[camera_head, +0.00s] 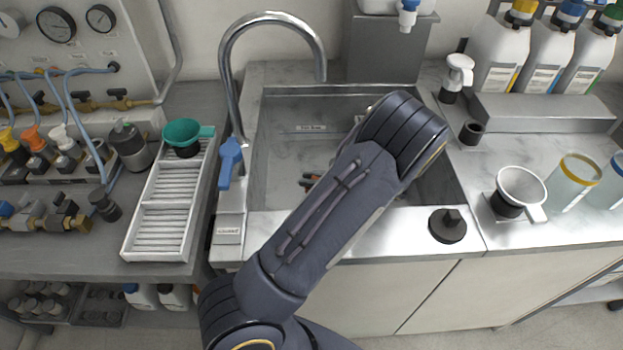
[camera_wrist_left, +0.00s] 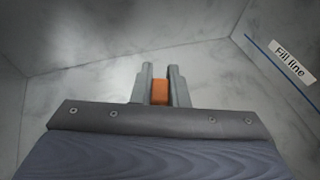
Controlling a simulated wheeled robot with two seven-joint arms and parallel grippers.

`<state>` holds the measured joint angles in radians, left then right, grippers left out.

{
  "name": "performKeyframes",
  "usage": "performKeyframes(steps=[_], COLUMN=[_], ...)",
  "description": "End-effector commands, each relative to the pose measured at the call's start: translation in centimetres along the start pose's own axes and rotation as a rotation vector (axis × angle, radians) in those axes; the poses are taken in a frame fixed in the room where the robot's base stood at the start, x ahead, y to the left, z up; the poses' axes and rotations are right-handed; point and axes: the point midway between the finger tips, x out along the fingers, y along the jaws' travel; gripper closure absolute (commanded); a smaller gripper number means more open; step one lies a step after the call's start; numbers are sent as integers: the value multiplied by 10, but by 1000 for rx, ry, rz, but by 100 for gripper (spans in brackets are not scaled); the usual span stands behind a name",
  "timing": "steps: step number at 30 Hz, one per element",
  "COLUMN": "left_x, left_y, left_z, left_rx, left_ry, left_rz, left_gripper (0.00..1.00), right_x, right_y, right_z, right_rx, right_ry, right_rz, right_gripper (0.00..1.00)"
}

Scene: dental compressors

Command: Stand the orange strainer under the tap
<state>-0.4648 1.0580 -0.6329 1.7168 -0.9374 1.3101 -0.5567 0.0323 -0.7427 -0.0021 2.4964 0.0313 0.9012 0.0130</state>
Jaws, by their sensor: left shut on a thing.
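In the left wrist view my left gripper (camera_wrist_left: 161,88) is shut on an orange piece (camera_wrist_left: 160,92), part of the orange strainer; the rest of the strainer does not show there. In the head view a small orange and dark patch (camera_head: 309,181) shows inside the sink, beside my left arm; I cannot tell its shape. My left arm covers the gripper's fingers in that view. The grey gooseneck tap (camera_head: 271,17) arches over the sink (camera_head: 285,108), its outlet pointing down above the back of the basin. My right gripper is not in view.
A green strainer (camera_head: 182,131) stands at the back of a white slatted rack (camera_head: 165,205). A white strainer (camera_head: 521,185) stands on the right counter near clear beakers (camera_head: 572,180). A blue tap lever (camera_head: 230,160) and a black knob (camera_head: 447,225) edge the sink. Bottles stand behind, right.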

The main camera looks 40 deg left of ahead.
Motion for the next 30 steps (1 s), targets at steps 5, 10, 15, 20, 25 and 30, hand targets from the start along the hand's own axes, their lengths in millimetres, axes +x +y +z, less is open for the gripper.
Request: performKeyframes(steps=[5, 10, 15, 20, 25, 30], left_x=[1, 1, 1, -3, -30, -58], left_y=[0, 0, 0, 0, -1, -1], left_z=[-3, -3, -3, 1, 1, 0], left_rx=[1, 1, 1, 0, 1, 0], left_ry=[0, 0, 0, 1, 1, 0], left_rz=[0, 0, 0, -2, -4, -3], left_gripper=[82, 64, 64, 64, 64, 64], right_x=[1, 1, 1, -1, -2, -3], right_y=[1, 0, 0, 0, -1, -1], right_z=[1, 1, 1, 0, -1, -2], right_rx=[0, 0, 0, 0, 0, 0], right_ry=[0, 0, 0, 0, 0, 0], right_rz=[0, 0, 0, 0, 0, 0], right_gripper=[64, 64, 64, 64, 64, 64])
